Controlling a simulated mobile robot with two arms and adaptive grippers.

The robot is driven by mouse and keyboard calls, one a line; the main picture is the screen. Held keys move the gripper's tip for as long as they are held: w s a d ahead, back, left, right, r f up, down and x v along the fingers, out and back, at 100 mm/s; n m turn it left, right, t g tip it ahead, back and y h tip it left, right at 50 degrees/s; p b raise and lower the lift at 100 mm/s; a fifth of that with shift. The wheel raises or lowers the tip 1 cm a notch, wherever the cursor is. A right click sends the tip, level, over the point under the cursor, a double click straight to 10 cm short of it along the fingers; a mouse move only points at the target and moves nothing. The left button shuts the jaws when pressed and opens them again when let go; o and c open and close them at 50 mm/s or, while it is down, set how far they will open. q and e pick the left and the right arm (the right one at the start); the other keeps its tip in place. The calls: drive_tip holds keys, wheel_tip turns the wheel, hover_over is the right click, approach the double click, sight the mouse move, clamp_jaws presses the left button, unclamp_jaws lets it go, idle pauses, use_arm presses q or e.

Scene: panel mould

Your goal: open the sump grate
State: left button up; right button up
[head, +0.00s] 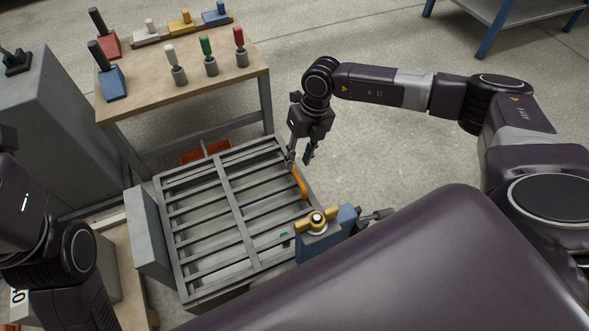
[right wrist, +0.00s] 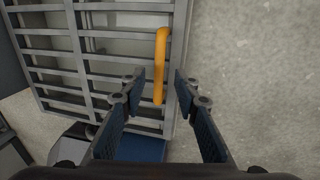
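The sump grate (head: 222,190) is a grey barred frame lying flat and closed over a low pit in the middle of the head view. An orange handle (head: 299,182) stands along its right side; it also shows in the right wrist view (right wrist: 160,62). My right gripper (head: 299,160) is open, above the grate's right edge near the handle. In the right wrist view its fingers (right wrist: 159,88) are apart, and the handle's near end shows by the left fingertip. I cannot see contact. My left arm is at the left edge of the head view; its fingers are not in view.
A workbench (head: 190,75) with coloured-handled tools is behind the grate. A grey cabinet (head: 60,120) is at left. The floor right of the grate is clear.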

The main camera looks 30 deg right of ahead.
sight(295, 170)
drive_tip(key=shift+a+f+b, duration=0.2)
drive_tip(key=shift+f+b, duration=0.15)
drive_tip(key=shift+f, duration=0.55)
drive_tip(key=shift+a+f+b, duration=0.2)
drive_tip(key=shift+f+b, duration=0.15)
drive_tip(key=shift+f, duration=0.55)
clamp_jaws()
